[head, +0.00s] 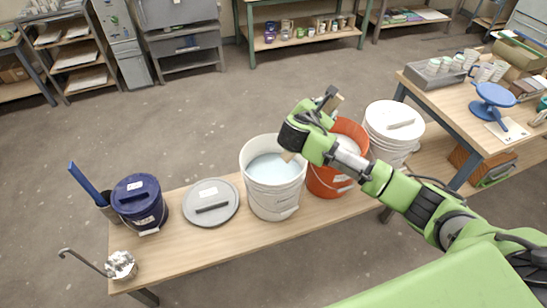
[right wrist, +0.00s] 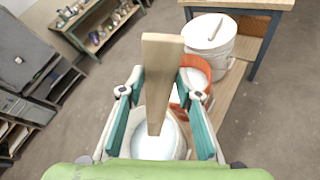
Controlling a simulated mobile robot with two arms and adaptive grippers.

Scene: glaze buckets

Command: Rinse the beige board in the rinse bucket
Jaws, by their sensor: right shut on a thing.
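The beige board (right wrist: 161,75) is a flat, pale wooden strip held between the fingers of my right gripper (head: 309,125). In the head view, one end of the board (head: 335,103) sticks up past the gripper, and the other end points down over the right inner side of an open white bucket (head: 272,202). This bucket holds pale bluish liquid. In the right wrist view, the board's lower end overlaps the white bucket (right wrist: 157,147); I cannot tell whether it touches the liquid. My left gripper is not in view.
An open orange bucket (head: 326,181) with whitish contents stands just right of the white one. A lidded white bucket (head: 393,128), a grey lid (head: 211,202) and a dark blue bucket (head: 139,201) share the bench (head: 230,236). A side table stands at the right.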

